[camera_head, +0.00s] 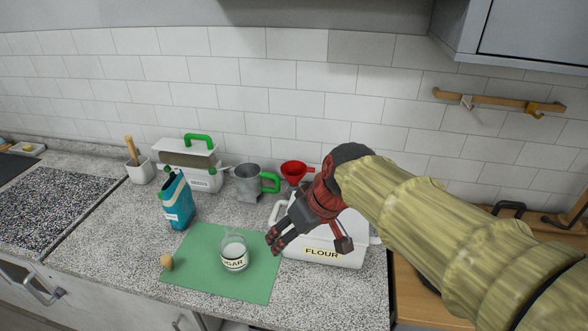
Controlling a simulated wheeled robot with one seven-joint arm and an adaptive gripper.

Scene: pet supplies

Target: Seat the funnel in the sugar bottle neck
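The red funnel (293,171) is at the back of the counter, wide mouth up, between the grey jug and my arm. Its lower part is hidden, and I cannot tell what it rests on. The sugar bottle (234,256) is clear glass with white contents and a label partly reading "SUGAR". It stands upright on the green mat (207,246), and no funnel is in its neck. My gripper (274,240) points down and left, just right of the bottle in the picture and apart from the funnel. No held object shows between its fingers; their opening is unclear.
A white flour container (322,253) stands behind and below my gripper. A grey jug (247,183) with a green handle, a blue carton (177,202) and a white bin (203,180) stand farther left. A cork (167,263) is on the mat's left edge. The mat's front is clear.

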